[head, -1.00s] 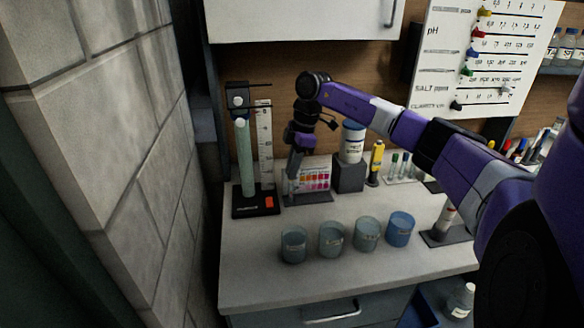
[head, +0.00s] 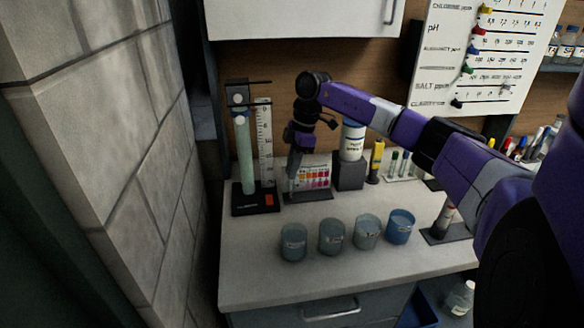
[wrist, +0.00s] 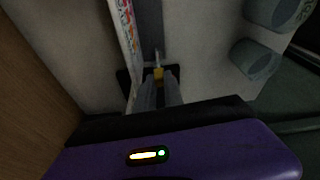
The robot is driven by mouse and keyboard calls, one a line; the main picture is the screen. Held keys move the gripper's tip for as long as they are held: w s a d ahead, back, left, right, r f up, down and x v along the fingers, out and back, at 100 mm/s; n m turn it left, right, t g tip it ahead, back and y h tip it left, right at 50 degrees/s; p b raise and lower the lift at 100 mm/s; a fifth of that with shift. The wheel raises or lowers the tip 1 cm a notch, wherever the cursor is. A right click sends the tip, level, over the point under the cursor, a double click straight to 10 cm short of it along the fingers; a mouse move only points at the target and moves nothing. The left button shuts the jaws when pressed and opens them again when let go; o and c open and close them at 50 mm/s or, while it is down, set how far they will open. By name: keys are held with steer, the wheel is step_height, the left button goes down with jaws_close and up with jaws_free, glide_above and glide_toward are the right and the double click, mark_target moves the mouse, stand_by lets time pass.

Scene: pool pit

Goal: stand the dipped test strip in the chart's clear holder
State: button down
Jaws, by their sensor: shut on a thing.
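The colour chart (head: 316,178) stands on a dark base at the back of the counter, with rows of pink, orange and yellow squares. It also shows edge-on in the wrist view (wrist: 127,28). My gripper (head: 292,176) points down at the chart's left end. In the wrist view my gripper (wrist: 159,92) is shut on the thin test strip (wrist: 157,58), with a yellow patch just beyond the fingertips. The strip is too small to make out in the head view. I cannot make out the clear holder clearly, nor whether the strip touches it.
A stand with a pale green tube and ruler (head: 246,160) is close on the left. A white-labelled bottle on a grey block (head: 350,172) is to the right. Several cups (head: 332,238) line the front, with bare counter behind them.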

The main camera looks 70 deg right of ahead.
steer(key=shift+f, duration=0.2)
steer(key=c, duration=1.4)
jaws_free()
steer(key=shift+o, duration=0.2)
steer(key=shift+r+p, duration=2.95)
steer(key=shift+r, duration=0.6)
